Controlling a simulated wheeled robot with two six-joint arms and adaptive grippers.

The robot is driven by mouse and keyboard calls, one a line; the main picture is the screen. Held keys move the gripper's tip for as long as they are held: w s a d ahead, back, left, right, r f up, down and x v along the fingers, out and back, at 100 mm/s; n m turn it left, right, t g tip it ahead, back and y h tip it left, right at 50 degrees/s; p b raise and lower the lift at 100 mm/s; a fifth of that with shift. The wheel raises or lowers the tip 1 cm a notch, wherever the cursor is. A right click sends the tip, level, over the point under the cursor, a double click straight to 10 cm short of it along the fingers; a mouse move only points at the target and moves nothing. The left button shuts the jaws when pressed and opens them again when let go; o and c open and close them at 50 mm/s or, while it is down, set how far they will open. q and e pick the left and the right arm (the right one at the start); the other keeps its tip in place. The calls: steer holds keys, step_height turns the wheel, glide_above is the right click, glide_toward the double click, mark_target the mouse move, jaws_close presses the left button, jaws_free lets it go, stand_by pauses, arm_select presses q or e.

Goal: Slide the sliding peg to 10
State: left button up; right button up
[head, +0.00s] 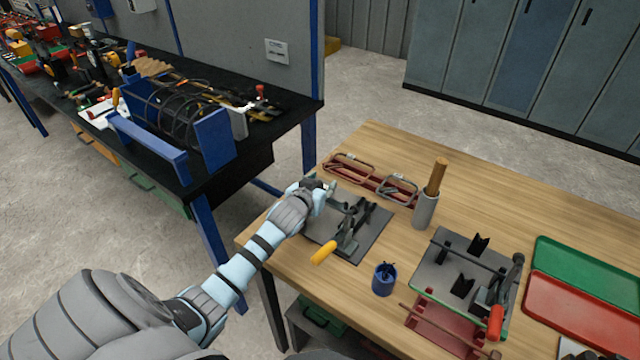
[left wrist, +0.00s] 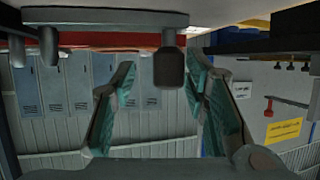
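A dark grey plate (head: 372,246) near the left edge of the wooden table carries a metal bending jig (head: 352,222) with upright parts and a lever with a yellow handle (head: 323,252). My left gripper (head: 328,189) is at the far left corner of this plate, beside the jig. In the left wrist view my left gripper (left wrist: 160,95) has its two fingers spread wide. A dark block-ended peg (left wrist: 168,68) shows between them, nearer the right finger, with no clear contact. I cannot make out a scale or the number 10. My right gripper is not in view.
A second jig with a red handle (head: 496,322) stands at the right, beside green (head: 590,268) and red (head: 580,308) trays. A grey holder (head: 425,211) with a wooden stick, a blue cup (head: 384,281) and bent rods on a red rack (head: 350,170) surround the plate.

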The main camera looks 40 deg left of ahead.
arm_select(q)
steer(key=shift+a, duration=0.1)
steer(key=shift+s, duration=0.2)
steer(key=v, duration=1.1)
steer(key=shift+s+r, duration=0.25)
steer(key=shift+s, duration=0.05)
